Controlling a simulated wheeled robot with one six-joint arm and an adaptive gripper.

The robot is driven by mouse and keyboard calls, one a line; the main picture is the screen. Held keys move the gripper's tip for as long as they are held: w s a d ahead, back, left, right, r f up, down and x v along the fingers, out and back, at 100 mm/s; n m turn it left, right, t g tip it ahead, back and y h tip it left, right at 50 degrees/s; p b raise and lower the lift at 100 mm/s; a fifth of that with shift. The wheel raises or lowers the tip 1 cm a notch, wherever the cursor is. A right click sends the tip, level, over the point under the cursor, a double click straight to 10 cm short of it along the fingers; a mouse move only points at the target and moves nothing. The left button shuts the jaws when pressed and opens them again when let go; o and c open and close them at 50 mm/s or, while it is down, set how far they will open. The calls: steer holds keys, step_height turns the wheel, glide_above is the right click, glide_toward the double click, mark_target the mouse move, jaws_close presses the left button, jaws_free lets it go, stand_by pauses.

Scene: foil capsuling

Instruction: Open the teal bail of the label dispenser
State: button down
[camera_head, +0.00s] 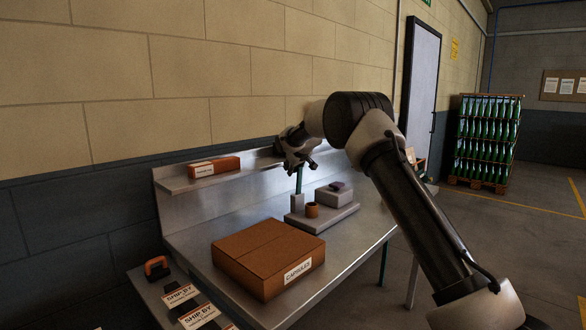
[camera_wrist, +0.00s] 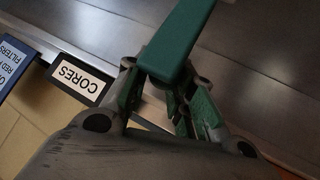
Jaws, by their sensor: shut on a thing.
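The label dispenser (camera_head: 325,217) stands on the metal bench as a grey base with grey blocks and a small brown roll (camera_head: 312,210). The teal bail (camera_head: 299,181) shows as a thin upright bar at the dispenser's left, below my gripper (camera_head: 299,164). In the wrist view the teal bail (camera_wrist: 181,40) runs from the top edge down between my fingers (camera_wrist: 168,98). My gripper is shut on the bail. The fingers and hand hide the bail's gripped end, and its pivot is not clear.
A brown capsules carton (camera_head: 265,255) sits on the bench at the front left. A shelf along the wall holds a smaller brown box (camera_head: 213,167). A black-framed CORES label (camera_wrist: 80,83) shows close to my fingers in the wrist view.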

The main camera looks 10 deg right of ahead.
steer(key=shift+s+a+f, duration=0.15)
steer(key=shift+f, duration=0.3)
steer(key=shift+s+a+f, duration=0.1)
steer(key=shift+a+f, duration=0.05)
steer(key=shift+f, duration=0.3)
steer(key=c, duration=1.2)
jaws_free()
steer(key=shift+a, duration=0.1)
steer(key=shift+c, duration=0.2)
steer(key=w+a+r+v, duration=0.1)
steer(key=v, duration=1.1)
steer(key=shift+s+d+r, duration=0.3)
steer(key=shift+s+d, duration=0.05)
steer(key=shift+d, duration=0.05)
